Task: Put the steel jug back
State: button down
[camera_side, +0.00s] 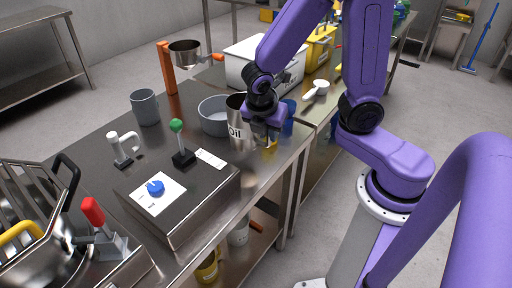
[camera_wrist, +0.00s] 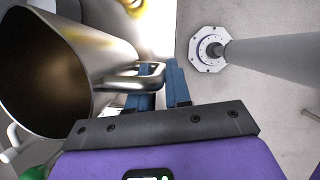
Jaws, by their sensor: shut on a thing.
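The steel jug (camera_side: 238,122), marked "Oil", is at the near right part of the steel table in the side view. It looks upright; whether it touches the table top cannot be told. My gripper (camera_side: 269,133) is at its right side. In the wrist view the jug (camera_wrist: 95,65) fills the left, with its open mouth toward the camera and its inside dark. My gripper's blue fingers (camera_wrist: 165,88) are shut on the jug's handle (camera_wrist: 138,77). In the side view the handle is mostly hidden by the gripper.
A grey bowl (camera_side: 213,122) stands just left of the jug. A control box with a blue knob (camera_side: 155,187) and a green-topped lever (camera_side: 177,127) are nearer. A grey mug (camera_side: 145,107) and a steel pan on an orange post (camera_side: 167,70) stand farther left. A blue container (camera_side: 288,118) is behind the gripper.

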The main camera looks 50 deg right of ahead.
aim_at(257, 141)
jog(key=shift+w+a+f, duration=0.1)
jog(key=shift+w+f, duration=0.8)
jog(key=shift+f, duration=0.15)
jog(key=shift+w+f, duration=0.85)
jog(key=shift+f, duration=1.7)
jog(key=c, duration=1.1)
grip_release()
jog(key=shift+f, duration=0.1)
jog(key=shift+o, duration=0.2)
jog(key=v, duration=1.2)
jog(key=s+d+r+m+g+y, duration=0.1)
jog(key=s+m+y, duration=0.3)
jog(key=s, duration=1.3)
jog(key=d+r+m, duration=0.1)
jog(key=m, duration=0.2)
jog(key=shift+s+m+y, duration=0.3)
jog(key=shift+s, duration=0.1)
